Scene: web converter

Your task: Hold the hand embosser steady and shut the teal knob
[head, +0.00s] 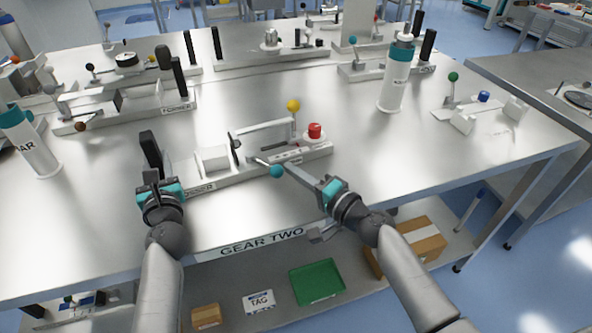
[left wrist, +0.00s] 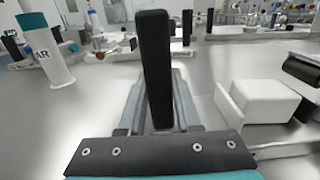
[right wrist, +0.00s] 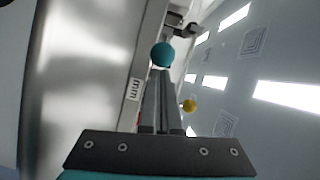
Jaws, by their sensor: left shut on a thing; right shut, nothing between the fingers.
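The hand embosser (head: 262,158) stands on the metal table, a long pale base with a white block, a yellow ball, a red button and a black upright handle (head: 151,152) at its left end. My left gripper (head: 153,172) is shut on that black handle, which rises between the fingers in the left wrist view (left wrist: 155,70). The teal knob (head: 276,171) sits on a short lever at the base's front side. My right gripper (head: 290,170) is shut and empty, its fingertips at the teal knob, seen just beyond them in the right wrist view (right wrist: 163,55). I cannot tell whether they touch.
A white bottle with a teal cap (head: 394,85) stands behind right, and another bottle (head: 32,145) stands at the left. Similar devices, one with a green knob (head: 453,77), line the table's back and right. The table surface (head: 400,150) right of the embosser is clear.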

